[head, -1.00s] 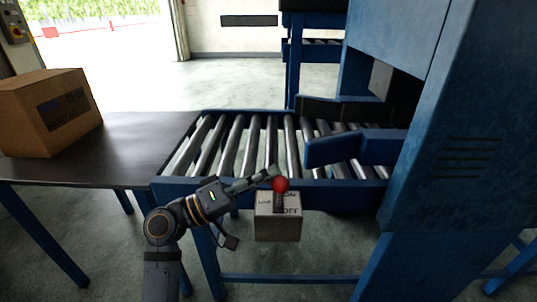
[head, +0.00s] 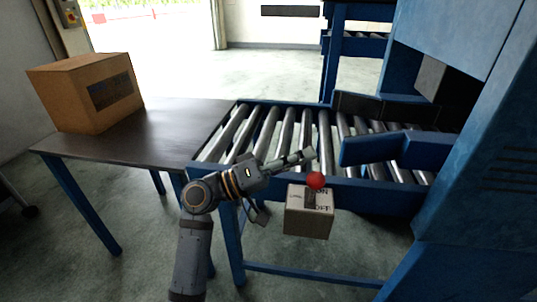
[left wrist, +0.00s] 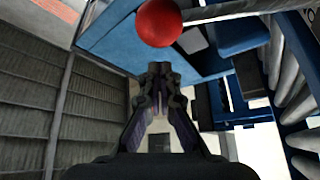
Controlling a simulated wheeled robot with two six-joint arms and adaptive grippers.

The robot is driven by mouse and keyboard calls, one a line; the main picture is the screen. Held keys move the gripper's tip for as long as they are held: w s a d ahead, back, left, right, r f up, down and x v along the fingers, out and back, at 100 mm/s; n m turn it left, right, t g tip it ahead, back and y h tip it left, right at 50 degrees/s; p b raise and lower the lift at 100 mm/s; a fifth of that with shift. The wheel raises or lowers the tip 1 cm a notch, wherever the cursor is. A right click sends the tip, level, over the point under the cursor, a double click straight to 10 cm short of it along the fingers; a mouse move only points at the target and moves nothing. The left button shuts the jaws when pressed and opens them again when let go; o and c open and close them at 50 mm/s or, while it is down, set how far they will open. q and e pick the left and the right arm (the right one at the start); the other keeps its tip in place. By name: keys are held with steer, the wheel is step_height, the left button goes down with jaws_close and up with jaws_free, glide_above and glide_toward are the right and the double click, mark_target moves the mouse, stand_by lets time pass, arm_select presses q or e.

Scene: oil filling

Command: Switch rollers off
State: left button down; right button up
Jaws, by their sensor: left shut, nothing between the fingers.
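The switch box (head: 308,212) is a pale box with ON and OFF lettering, fixed to the front of the blue roller frame. Its lever carries a red ball knob (head: 316,181) and stands up at the ON lettering. The red knob (left wrist: 159,22) also shows large at the top of the left wrist view. My left gripper (head: 308,155) is shut and empty, just above and slightly left of the knob. In the left wrist view its fingertips (left wrist: 159,68) are together, below the knob in the picture; I cannot tell whether they touch it. My right gripper is not in view.
The rollers (head: 285,135) lie behind the switch in a blue frame, with a blue guide (head: 385,149) across them. A cardboard box (head: 86,92) sits on the dark table (head: 180,125) at left. A large blue machine (head: 470,180) stands at right.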

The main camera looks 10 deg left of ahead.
arm_select(q)
steer(key=b+v, duration=0.2)
steer(key=v, duration=0.7)
steer(key=shift+w+a+r, duration=0.25)
steer(key=shift+a+r, duration=0.05)
steer(key=shift+a, duration=0.35)
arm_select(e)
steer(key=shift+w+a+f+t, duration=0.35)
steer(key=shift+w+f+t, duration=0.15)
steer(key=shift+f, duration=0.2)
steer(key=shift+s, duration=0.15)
